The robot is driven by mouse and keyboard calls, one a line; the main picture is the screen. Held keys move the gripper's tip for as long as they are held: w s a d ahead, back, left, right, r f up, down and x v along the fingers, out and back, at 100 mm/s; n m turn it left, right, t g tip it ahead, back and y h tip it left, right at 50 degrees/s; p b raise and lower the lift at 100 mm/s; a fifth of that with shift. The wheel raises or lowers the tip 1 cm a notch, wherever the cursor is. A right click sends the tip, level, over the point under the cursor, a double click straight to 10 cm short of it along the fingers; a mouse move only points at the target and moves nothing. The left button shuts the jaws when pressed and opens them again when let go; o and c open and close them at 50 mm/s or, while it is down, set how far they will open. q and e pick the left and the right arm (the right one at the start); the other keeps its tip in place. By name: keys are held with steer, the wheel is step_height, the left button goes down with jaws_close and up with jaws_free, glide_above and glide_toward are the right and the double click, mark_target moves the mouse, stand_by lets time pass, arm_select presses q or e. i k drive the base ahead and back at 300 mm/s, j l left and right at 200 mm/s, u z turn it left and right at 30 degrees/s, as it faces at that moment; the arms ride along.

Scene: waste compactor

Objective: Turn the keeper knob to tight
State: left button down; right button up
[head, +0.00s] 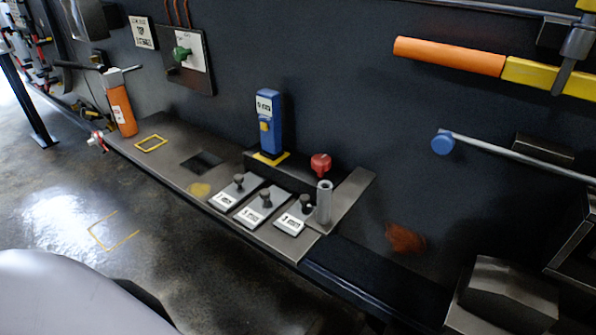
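I cannot tell for sure which knob is the keeper knob, as no label with that name is readable. A red knob (320,165) stands at the back of the grey shelf, behind a grey upright tube (324,203). A green knob (181,54) sits on a wall panel with a white label plate at the upper left. A round blue knob (443,144) is at the left end of a metal rod on the right of the wall. Neither of my grippers is in view.
The shelf (160,170) carries several black-knobbed labelled blocks (264,207), a blue device (268,122) and an orange cylinder (122,108). An orange and yellow bar (450,55) crosses the upper right. A dark metal box (507,297) stands lower right. Floor at left is clear.

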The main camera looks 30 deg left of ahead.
mark_target(320, 163)
steer(key=k+l, duration=0.35)
steer(key=l, duration=0.2)
steer(key=k+l, duration=0.4)
steer(key=l, duration=0.1)
